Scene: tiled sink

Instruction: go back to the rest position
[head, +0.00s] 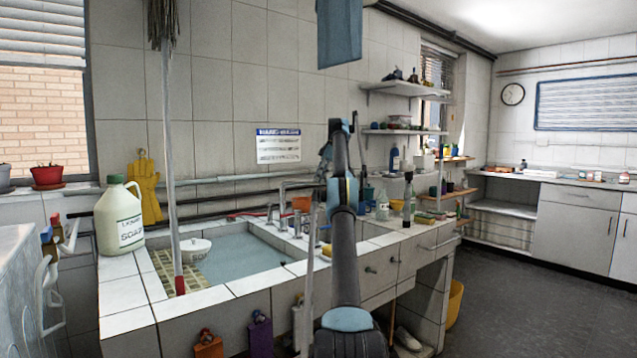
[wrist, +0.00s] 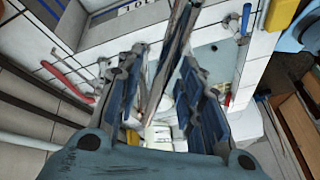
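My gripper (wrist: 163,62) shows in the wrist view with its two dark-blue fingers spread apart. A long grey bar shows in the gap between them; I cannot tell whether it touches a finger. A small white object (wrist: 158,134) shows lower in the gap, seemingly beyond the fingers. In the head view my arm rises in front of the sink counter's right part, and its end is up near the tiled wall. The gripper is seen there only edge-on and small, so its fingers are unclear.
The tiled sink (head: 240,258) holds water, with taps behind it. A white soap jug (head: 119,215) and yellow gloves (head: 144,188) are at its left. A mop handle (head: 172,180) stands in the sink. Bottles, including a dark one (head: 408,200), stand right of my arm. The floor at right is clear.

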